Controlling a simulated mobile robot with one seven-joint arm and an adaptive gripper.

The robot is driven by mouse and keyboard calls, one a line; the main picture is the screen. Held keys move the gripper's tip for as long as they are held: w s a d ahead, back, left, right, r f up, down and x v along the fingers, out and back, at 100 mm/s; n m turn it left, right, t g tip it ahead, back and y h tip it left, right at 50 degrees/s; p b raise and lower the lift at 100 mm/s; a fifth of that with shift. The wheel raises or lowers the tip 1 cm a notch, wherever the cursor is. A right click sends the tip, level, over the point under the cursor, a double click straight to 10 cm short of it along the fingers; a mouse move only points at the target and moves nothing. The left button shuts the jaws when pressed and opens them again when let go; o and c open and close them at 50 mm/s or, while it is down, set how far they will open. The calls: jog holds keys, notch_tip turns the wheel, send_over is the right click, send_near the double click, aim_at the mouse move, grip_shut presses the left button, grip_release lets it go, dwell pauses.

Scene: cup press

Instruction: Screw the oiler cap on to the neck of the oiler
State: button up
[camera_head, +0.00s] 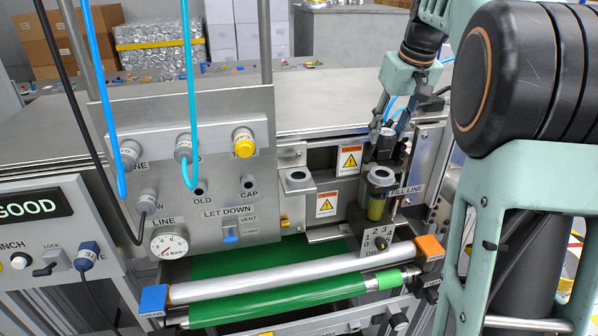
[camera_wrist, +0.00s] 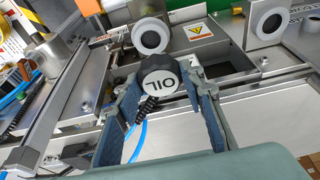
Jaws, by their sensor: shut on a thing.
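The oiler (camera_head: 376,207) stands upright at the right of the machine in the head view. It is a clear cup with yellowish liquid and a grey open neck (camera_head: 381,177). The neck appears as a grey ring with a dark hole in the wrist view (camera_wrist: 150,36). My gripper (camera_wrist: 165,90) is shut on the black oiler cap (camera_wrist: 158,76), its white OIL face towards the wrist camera. In the head view, my gripper (camera_head: 389,122) is above and slightly behind the oiler. The cap looks apart from the neck; its underside is hidden.
A second grey ring (camera_head: 298,178) on a bracket stands left of the oiler. A FILL LINE plate (camera_head: 406,190) is beside the oiler, and a numbered dial (camera_head: 377,241) is below. Metal rails (camera_head: 431,150) and the steel table (camera_head: 330,95) lie close behind.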

jog(key=shift+d, duration=0.4)
jog(key=shift+f, duration=0.1)
jog(key=shift+f+b, duration=2.15)
jog(key=shift+f, duration=0.65)
jog(key=shift+f+b, duration=0.55)
jog(key=shift+f, duration=0.8)
dwell(0.4)
jog(key=o, duration=1.4)
jog(key=v, duration=1.2)
